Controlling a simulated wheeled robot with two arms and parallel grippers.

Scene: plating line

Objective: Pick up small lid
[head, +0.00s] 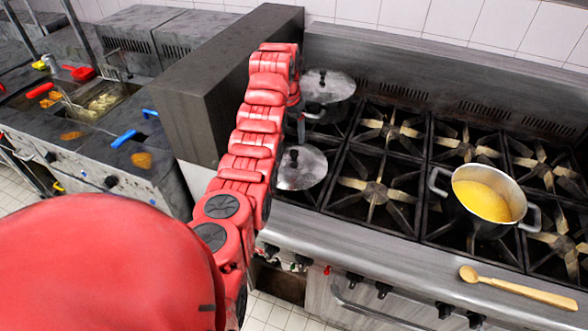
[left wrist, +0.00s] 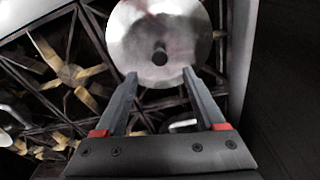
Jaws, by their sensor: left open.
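Two round metal lids with dark knobs show at the left end of the stove. The front lid (head: 302,172) lies over the front-left burner, and the back lid (head: 328,88) sits on a pot. The front lid looks the smaller, though I cannot be sure. My left gripper (head: 300,126) hangs between them, partly hidden by my red arm. In the left wrist view, my left gripper (left wrist: 160,74) is open and empty. A lid (left wrist: 160,22), apparently the front one, lies beyond the fingertips, its knob roughly centred between them. My right gripper is out of view.
A pot of yellow food (head: 482,200) stands on the right burners. A wooden spoon (head: 515,287) lies on the stove's front edge. A tall dark partition (head: 205,90) rises left of the lids. Fryers (head: 95,105) stand further left. The middle burners are empty.

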